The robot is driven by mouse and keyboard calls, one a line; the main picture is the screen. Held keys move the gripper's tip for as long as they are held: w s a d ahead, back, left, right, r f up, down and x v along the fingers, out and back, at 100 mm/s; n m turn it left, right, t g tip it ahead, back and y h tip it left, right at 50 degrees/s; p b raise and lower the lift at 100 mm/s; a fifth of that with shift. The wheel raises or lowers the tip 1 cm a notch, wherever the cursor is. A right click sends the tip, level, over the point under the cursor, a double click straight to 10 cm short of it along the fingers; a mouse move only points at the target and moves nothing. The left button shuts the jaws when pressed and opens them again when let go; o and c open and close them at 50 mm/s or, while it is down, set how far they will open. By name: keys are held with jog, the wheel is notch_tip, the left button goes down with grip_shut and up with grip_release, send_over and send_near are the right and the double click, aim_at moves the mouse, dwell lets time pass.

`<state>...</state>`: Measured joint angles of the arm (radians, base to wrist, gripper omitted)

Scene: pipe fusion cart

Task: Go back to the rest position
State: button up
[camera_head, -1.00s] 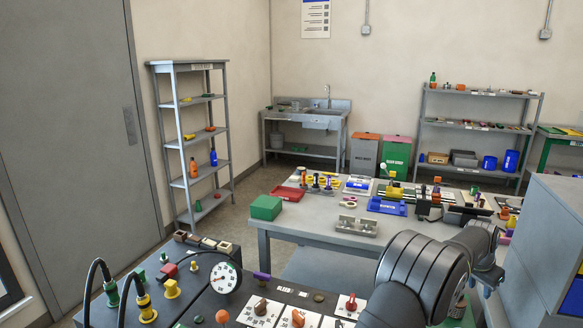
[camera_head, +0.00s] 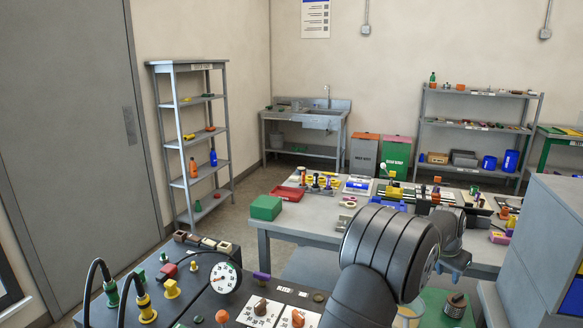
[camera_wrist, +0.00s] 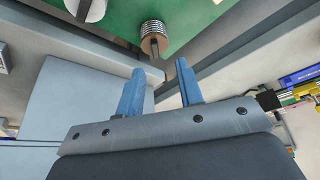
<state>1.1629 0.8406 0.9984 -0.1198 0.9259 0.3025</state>
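My gripper (camera_wrist: 160,68) shows in the wrist view as two blue fingers standing apart, with nothing between them. Beyond the fingertips are a grey edge and a green surface (camera_wrist: 208,20) bearing a ribbed, coil-like metal cylinder (camera_wrist: 153,30). In the head view my arm's large dark joint fills the lower middle right, in front of the work table (camera_head: 290,228).
A dark cart top with a round gauge (camera_head: 225,277), knobs and label cards stands at the lower left. A blue-grey cabinet (camera_head: 545,235) stands close at the right. A green box (camera_head: 265,207) sits on the table's left end. Open floor lies left of the table.

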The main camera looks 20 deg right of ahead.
jog(key=w+a+n+t, duration=0.2)
jog(key=w+a+n, duration=0.2)
jog(key=w+a, duration=1.75)
jog(key=w+a+f+n, duration=0.1)
jog(key=w+a, duration=0.3)
jog(key=a, duration=0.8)
jog(key=w+a+n+t+y, duration=0.1)
jog(key=w+a+n, duration=0.2)
jog(key=a, duration=0.8)
jog(key=shift+w+a+f+n+y, duration=0.3)
jog(key=shift+w+a+f, duration=0.05)
jog(key=shift+w, duration=0.65)
